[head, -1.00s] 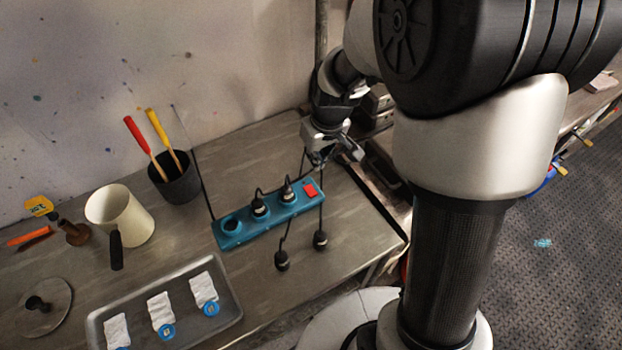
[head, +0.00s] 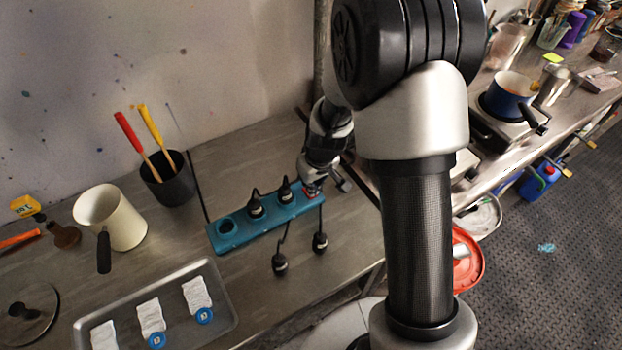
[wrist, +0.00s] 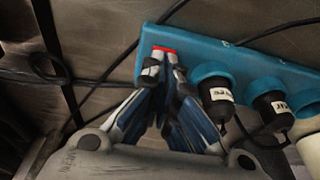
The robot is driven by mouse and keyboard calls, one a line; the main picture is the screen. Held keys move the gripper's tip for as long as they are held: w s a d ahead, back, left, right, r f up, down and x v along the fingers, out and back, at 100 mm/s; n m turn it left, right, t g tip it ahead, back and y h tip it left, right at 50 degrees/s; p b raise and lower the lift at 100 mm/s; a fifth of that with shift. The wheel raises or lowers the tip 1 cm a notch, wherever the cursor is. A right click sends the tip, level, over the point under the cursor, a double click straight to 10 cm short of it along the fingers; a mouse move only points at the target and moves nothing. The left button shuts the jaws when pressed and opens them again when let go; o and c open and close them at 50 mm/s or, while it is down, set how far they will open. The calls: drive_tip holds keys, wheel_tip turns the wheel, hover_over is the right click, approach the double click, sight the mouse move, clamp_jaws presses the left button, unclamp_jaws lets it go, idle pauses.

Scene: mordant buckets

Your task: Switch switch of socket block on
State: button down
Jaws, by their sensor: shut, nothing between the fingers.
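The teal socket block (head: 237,236) lies on the metal bench, with an empty round socket at its left end and two black plugs (head: 256,206) in its other sockets. Its red switch (head: 309,190) is at the right end, mostly hidden by my gripper in the head view. In the wrist view a strip of the red switch (wrist: 164,48) shows just beyond the fingertips. My gripper (wrist: 161,60) is shut and empty, its tips at the switch. Whether they touch it or are just above it I cannot tell. The block (wrist: 150,38) also fills the upper part of the wrist view.
Two loose black plugs (head: 279,263) lie in front of the block, with cables around it. A grey tray (head: 226,300), a cream pot (head: 123,222) and a dark cup with tools (head: 172,184) stand to the left. A hotplate with a blue pot (head: 508,98) is far right.

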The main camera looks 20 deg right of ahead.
drive_tip(key=shift+f, duration=0.15)
drive_tip(key=shift+s+d+f+b, duration=0.1)
drive_tip(key=shift+s+f+b, duration=0.35)
drive_tip(key=shift+b, duration=0.75)
drive_tip(key=shift+w, duration=0.15)
drive_tip(key=shift+w+r+p, duration=0.1)
drive_tip(key=shift+p, duration=0.2)
drive_tip(key=shift+w+a+r+p, duration=0.1)
drive_tip(key=shift+w+a+p, duration=0.15)
drive_tip(key=shift+w, duration=0.4)
